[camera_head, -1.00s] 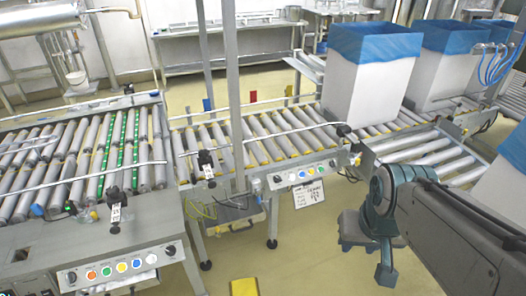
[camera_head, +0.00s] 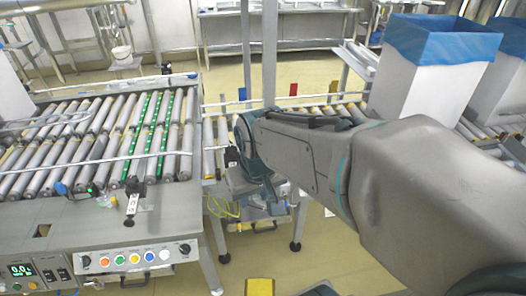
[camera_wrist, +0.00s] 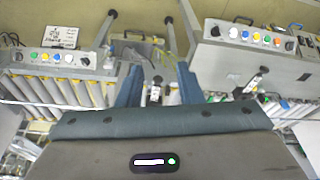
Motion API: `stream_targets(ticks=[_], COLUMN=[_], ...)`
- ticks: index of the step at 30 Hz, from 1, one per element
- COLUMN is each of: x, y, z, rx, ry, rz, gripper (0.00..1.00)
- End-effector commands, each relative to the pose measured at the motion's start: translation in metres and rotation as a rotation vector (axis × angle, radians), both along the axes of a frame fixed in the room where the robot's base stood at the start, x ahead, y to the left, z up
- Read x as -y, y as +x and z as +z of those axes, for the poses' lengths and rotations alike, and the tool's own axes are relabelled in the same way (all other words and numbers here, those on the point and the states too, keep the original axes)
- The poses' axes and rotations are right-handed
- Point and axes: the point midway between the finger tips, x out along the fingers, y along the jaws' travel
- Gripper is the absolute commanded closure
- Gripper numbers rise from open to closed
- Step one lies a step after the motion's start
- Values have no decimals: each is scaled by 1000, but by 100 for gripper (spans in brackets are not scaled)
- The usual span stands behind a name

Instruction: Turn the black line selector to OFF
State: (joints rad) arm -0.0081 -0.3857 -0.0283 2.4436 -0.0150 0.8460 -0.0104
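Black rotary knobs sit at both ends of the left control panel (camera_head: 135,258): a left knob (camera_head: 86,262) and a right knob (camera_head: 185,249). Their labels and settings are too small to read, so I cannot tell which is the line selector. In the wrist view, the same panel (camera_wrist: 252,38) is at upper right, with black knobs (camera_wrist: 215,31) and (camera_wrist: 290,45). Another panel (camera_wrist: 50,58) at left also has black end knobs; my arm hides it in the head view. My gripper (camera_wrist: 160,78) is open and empty, its two blue fingers apart, clear of both panels.
Roller conveyors (camera_head: 100,140) fill the left and back. A white box with blue liner (camera_head: 430,75) stands at right. A digital display (camera_head: 20,270) sits at lower left. A black clamp on a post (camera_head: 131,190) rises above the left panel. Open yellowish floor lies between conveyor and arm.

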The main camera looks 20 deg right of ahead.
Motion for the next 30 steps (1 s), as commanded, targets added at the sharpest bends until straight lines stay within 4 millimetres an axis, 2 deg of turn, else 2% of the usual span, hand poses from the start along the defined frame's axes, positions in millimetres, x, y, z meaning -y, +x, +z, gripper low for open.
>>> stream_targets(ticks=[1,5,8,11,15,18,21,24,30], x=[8,30,56,92,152,193,224,244,260], y=[10,47,82,118,163,187,204,213,220], z=[-16,-45,-73,-106,-158,-191,-215,-228,-238], rx=[2,12,15,7,-27,-56,-86,-110,-132], ry=[-6,-45,-95,-158,-261,-342,-416,-476,-530], rz=[0,42,87,127,186,229,271,306,342], gripper=[67,67,67,67,67,67,67,67,67])
